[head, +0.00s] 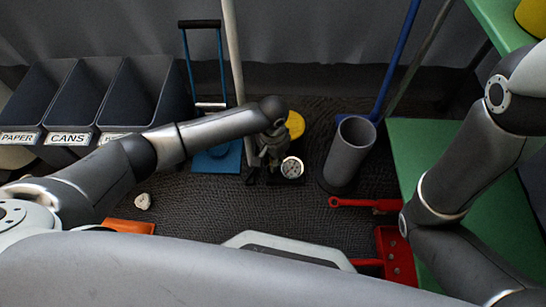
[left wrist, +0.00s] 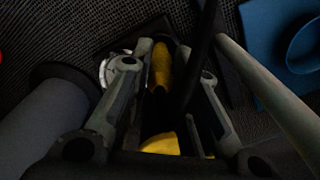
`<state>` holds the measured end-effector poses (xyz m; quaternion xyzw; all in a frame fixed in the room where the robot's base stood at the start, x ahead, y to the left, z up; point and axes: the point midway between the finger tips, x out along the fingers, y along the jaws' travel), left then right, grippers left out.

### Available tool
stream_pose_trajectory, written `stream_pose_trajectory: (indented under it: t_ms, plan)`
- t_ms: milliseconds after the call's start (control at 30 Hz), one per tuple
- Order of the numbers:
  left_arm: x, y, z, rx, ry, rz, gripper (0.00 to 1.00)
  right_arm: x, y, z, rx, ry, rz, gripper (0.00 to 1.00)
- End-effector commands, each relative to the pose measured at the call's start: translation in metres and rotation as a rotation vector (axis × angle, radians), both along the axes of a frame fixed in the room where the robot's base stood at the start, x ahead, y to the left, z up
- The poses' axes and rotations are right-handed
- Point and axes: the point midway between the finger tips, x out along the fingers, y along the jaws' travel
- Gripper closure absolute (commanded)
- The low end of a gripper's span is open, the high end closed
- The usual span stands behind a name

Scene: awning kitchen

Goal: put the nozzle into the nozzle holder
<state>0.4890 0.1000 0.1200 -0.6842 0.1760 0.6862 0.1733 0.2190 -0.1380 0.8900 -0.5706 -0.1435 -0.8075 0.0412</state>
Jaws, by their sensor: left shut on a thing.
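My left gripper (head: 272,150) reaches in from the left, low over the floor, beside a dark pump-like stand with a round white gauge (head: 292,167). In the left wrist view, the fingers (left wrist: 160,95) are closed around a yellow and dark piece (left wrist: 162,68), which looks like the nozzle. Its lower end is dark and hard to make out. The gauge (left wrist: 108,70) shows just left of the fingers, and a dark upright rod (left wrist: 205,45) on the right. The nozzle holder cannot be told apart from the dark stand. My right gripper is out of view.
A grey open cylinder (head: 350,150) stands right of the gripper. Labelled bins (head: 70,105) are further left. Red tools (head: 365,204) and a green surface (head: 425,145) are on the right.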

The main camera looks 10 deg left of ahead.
Motion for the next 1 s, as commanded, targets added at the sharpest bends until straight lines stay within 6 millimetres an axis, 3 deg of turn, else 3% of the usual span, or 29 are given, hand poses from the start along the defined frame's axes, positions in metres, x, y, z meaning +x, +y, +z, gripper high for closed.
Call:
stream_pose_trajectory:
  t_ms: [1000]
  plan:
    - [0.000,0.000,-0.016,0.000,-0.001,0.000,1.00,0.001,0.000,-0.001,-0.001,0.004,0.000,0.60]
